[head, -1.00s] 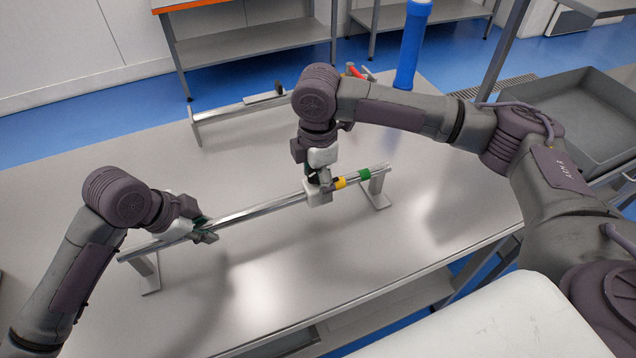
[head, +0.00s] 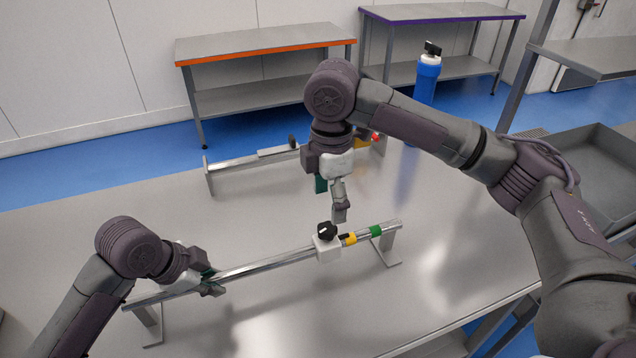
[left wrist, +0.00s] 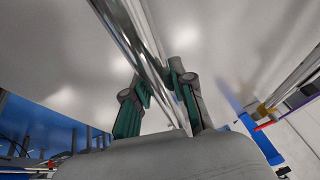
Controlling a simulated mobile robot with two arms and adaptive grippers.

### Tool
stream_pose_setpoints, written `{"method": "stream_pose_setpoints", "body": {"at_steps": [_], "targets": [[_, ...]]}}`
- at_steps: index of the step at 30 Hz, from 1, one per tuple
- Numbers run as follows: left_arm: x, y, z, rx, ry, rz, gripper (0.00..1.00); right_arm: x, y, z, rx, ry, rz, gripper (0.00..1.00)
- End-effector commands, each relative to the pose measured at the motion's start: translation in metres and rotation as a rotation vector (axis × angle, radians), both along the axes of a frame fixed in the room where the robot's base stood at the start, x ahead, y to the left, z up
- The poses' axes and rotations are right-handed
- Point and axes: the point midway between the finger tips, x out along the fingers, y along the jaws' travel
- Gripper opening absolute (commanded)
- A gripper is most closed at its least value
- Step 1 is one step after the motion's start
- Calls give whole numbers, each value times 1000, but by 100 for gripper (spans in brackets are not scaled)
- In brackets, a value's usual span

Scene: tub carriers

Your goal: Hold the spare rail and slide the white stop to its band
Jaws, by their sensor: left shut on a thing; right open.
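The spare rail (head: 265,266) is a silver bar on two feet, running across the near table. The white stop (head: 327,249), with a black knob (head: 327,231) on top, sits on it right of the middle. A yellow band (head: 350,239) and a green band (head: 376,231) lie to its right; a short dark part shows between stop and yellow. My left gripper (head: 210,284) is shut on the rail's left part; the left wrist view shows the rail (left wrist: 135,45) between its fingers (left wrist: 160,95). My right gripper (head: 340,215) is open and empty, just above the stop, apart from the knob.
A second rail (head: 232,170) stands at the table's back, with yellow and red parts at its right end, partly behind my right arm. A blue cylinder (head: 427,80) stands beyond. A grey tub (head: 590,165) is at right. The table front is clear.

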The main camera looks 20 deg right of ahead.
Motion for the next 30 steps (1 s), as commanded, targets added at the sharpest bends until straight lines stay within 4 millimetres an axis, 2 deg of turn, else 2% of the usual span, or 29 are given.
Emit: {"method": "stream_pose_setpoints", "body": {"at_steps": [1,5,6,17,20,30], "targets": [[0,-1,1,-3,-1,-1,29,0,0,0,0,0,0,75],[0,-1,1,-2,-1,-1,51,0,0,0,0,0,0,75],[0,-1,1,-2,-1,-1,53,0,0,0,0,0,0,75],[0,2,5,-1,-2,0,53,0,0,0,0,0,0,75],[-2,7,17,-1,-4,0,53,0,0,0,0,0,0,75],[-15,34,81,-1,-5,0,53,0,0,0,0,0,0,75]]}}
